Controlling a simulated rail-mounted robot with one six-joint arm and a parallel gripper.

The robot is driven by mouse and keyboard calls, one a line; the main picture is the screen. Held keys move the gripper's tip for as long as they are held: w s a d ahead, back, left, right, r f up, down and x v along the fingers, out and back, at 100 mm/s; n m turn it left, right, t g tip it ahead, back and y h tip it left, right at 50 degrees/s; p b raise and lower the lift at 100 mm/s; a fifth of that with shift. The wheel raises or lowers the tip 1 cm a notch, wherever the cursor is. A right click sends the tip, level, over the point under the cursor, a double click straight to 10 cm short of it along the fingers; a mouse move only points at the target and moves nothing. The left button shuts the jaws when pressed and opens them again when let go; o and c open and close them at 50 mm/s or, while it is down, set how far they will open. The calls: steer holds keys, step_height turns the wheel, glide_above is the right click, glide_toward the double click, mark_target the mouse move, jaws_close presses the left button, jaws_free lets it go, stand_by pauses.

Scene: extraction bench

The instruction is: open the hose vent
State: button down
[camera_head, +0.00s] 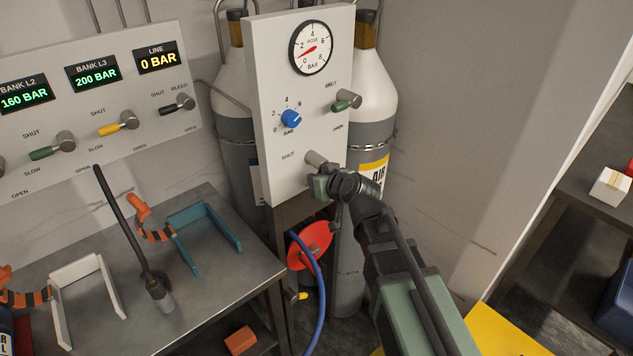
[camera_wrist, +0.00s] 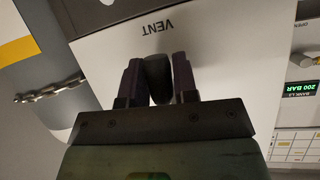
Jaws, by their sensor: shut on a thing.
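The hose vent is a small lever valve low on the white panel (camera_head: 268,80); its grey stub (camera_head: 314,158) shows with a SHUT label to its left. My gripper (camera_head: 323,184) is at this valve. In the wrist view my gripper's fingers (camera_wrist: 158,80) stand on both sides of the dark vent handle (camera_wrist: 158,70), shut on it. The VENT label appears upside down just beyond. In the head view my gripper covers most of the handle, so its exact angle is hard to tell. The HOSE gauge (camera_head: 313,48) above has its red needle near the low end.
A green-handled valve (camera_head: 346,102) and a blue knob (camera_head: 291,118) sit higher on the panel. Gas cylinders (camera_head: 371,90) stand behind it. A blue hose (camera_head: 320,285) hangs below. A steel bench (camera_head: 200,290) with holders is left, and a bank panel (camera_head: 90,105) is behind it.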

steer(key=shift+w+d+n+t+h, duration=0.15)
steer(key=shift+n+t+h, duration=0.15)
stand_by(0.5)
steer(key=c, duration=0.9)
jaws_free()
